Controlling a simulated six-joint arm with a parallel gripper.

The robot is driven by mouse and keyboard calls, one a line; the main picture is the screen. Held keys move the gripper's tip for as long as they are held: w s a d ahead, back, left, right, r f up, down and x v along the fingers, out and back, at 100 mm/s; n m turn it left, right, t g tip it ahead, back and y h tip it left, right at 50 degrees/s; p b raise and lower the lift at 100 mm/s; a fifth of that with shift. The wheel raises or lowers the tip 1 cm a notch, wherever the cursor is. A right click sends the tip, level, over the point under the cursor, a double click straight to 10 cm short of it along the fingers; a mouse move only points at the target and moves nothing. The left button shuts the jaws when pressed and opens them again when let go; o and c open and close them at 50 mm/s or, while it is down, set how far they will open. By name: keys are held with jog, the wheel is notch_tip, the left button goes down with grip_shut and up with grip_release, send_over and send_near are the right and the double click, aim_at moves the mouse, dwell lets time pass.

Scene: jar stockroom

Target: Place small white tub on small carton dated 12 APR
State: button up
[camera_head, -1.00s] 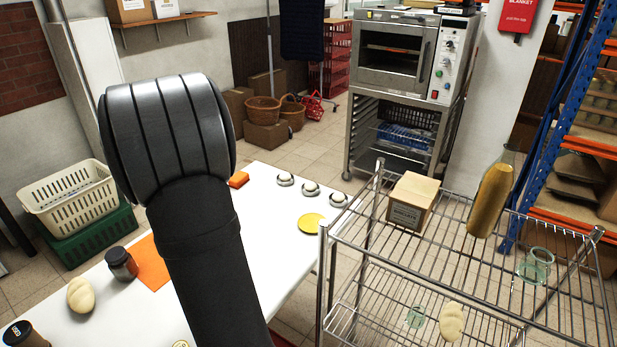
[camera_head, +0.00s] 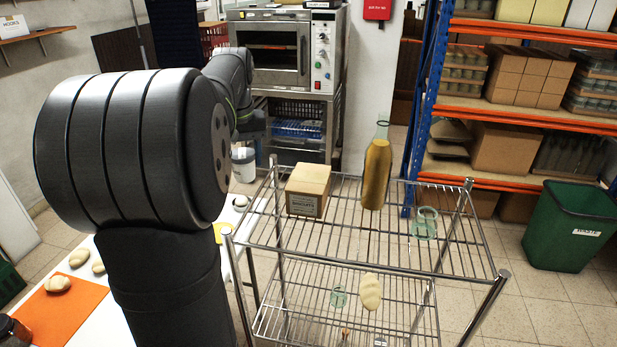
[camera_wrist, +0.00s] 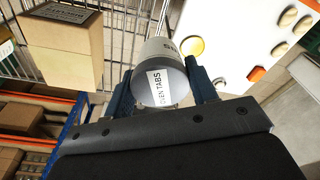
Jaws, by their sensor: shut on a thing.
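A small white tub (camera_head: 243,165) with a grey lid hangs under my gripper (camera_head: 250,138), left of the wire rack. In the wrist view the tub (camera_wrist: 165,82), labelled "OVEN TABS", sits between the two fingers of my gripper (camera_wrist: 163,92), which is shut on it. A small brown carton (camera_head: 309,188) stands on the rack's top shelf at its left end. Its front label seems to read "BISCUITS"; I cannot read a date. The carton (camera_wrist: 58,38) also shows at upper left in the wrist view, apart from the tub.
On the rack's top shelf (camera_head: 345,235), a tall bottle (camera_head: 376,175) stands right of the carton, and a clear green-tinted glass (camera_head: 425,224) stands further right. A pale loaf-like item (camera_head: 371,291) is on the lower shelf. A white table (camera_head: 95,250) lies left.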

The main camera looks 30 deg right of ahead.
jog(key=s+d+r+m, duration=0.2)
jog(key=s+d+r, duration=0.3)
jog(key=s+d, duration=0.35)
jog(key=s+d+r+m, duration=0.35)
jog(key=s+d, duration=0.35)
jog(key=s, duration=0.3)
send_near(307, 182)
jog(key=shift+w+f+n, duration=0.15)
jog(key=shift+f+n, duration=0.05)
jog(key=shift+f, duration=0.75)
jog(key=shift+w+f+n, duration=0.15)
jog(key=shift+f, duration=0.8)
jog(key=shift+f, duration=0.1)
jog(key=o, duration=1.1)
notch_tip(307, 182, up, 12)
jog(key=s, duration=0.1)
jog(key=shift+a, duration=0.5)
